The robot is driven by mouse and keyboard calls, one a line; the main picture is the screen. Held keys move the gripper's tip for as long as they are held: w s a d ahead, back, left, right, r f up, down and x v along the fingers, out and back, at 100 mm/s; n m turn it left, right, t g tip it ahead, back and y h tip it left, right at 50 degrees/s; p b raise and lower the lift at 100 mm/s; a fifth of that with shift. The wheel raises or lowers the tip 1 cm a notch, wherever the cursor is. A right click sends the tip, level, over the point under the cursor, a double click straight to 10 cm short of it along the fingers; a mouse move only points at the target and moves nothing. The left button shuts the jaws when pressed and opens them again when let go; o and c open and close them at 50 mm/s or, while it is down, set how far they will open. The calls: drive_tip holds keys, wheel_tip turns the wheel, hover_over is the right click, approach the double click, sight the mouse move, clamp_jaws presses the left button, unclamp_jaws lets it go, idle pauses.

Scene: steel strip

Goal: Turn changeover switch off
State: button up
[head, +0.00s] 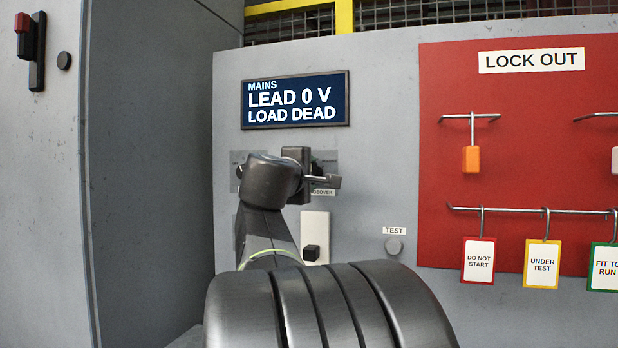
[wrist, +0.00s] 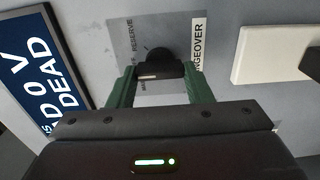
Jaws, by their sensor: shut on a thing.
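The changeover switch is a black rotary knob (wrist: 158,62) on a grey plate marked OFF and RESERVE in the wrist view. A third marking is mostly covered. A pale mark shows on the left part of the knob's bar. My gripper (wrist: 160,74) has its green fingers on either side of the bar and is shut on it. The mains display (head: 295,101) above reads LEAD 0 V, LOAD DEAD.
Below the switch is a white plate (head: 316,225) with a black block (head: 311,253). A grey TEST button (head: 393,246) is to its right. The red LOCK OUT board (head: 440,130) carries hooks, an orange padlock (head: 471,159) and hanging tags. A grey cabinet (head: 40,200) stands left.

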drive_tip(key=shift+f, duration=0.1)
drive_tip(key=o, duration=1)
drive_tip(key=b+v, duration=0.1)
drive_tip(key=v, duration=1.3)
drive_tip(key=shift+w+d, duration=0.1)
drive_tip(key=shift+w, duration=0.1)
drive_tip(key=p+x, duration=0.1)
drive_tip(key=x, duration=1.2)
drive_tip(key=shift+w+d, duration=0.1)
drive_tip(key=shift+w, duration=0.25)
drive_tip(key=shift+s, duration=0.1)
